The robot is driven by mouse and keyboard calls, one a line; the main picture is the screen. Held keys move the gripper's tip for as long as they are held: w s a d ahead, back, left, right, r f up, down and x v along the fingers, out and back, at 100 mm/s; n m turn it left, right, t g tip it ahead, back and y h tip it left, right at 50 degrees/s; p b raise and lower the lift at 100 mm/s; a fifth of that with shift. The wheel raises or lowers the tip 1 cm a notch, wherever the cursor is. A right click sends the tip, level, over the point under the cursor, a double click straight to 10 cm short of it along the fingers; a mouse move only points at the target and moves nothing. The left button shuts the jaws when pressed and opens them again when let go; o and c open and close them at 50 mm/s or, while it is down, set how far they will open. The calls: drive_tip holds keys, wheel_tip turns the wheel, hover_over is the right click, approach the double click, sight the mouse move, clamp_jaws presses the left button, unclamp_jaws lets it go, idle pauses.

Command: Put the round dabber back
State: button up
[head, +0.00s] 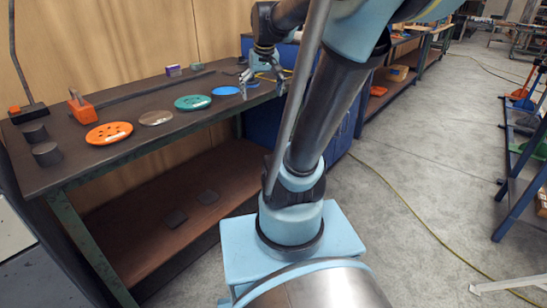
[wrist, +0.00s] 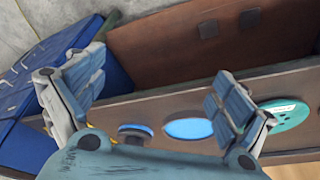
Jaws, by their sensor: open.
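My gripper (head: 262,86) is open at the right end of the dark workbench (head: 150,92). In the wrist view its two fingers (wrist: 155,78) are spread wide, with nothing held between them. A small dark round piece with a blue rim (wrist: 135,130) lies on the bench, seen between the fingers and apart from them. I cannot tell for sure whether it is the round dabber. A flat blue disc (head: 226,91) lies left of my gripper; it also shows in the wrist view (wrist: 188,128). A green disc (head: 193,102) is further left, partly behind a finger in the wrist view.
A greyish disc (head: 156,118) and an orange disc with holes (head: 109,133) continue the row. Two dark cylinders (head: 46,153) and an orange block (head: 82,108) stand at the left. A purple box (head: 173,70) is at the back. Dark squares (head: 176,217) lie on the lower shelf.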

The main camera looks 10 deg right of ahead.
drive_tip(key=s+f+g, duration=0.1)
drive_tip(key=s+f, duration=1.4)
drive_tip(key=s, duration=0.3)
drive_tip(key=shift+s+f, duration=0.25)
drive_tip(key=shift+f, duration=0.05)
drive_tip(key=shift+a, duration=0.1)
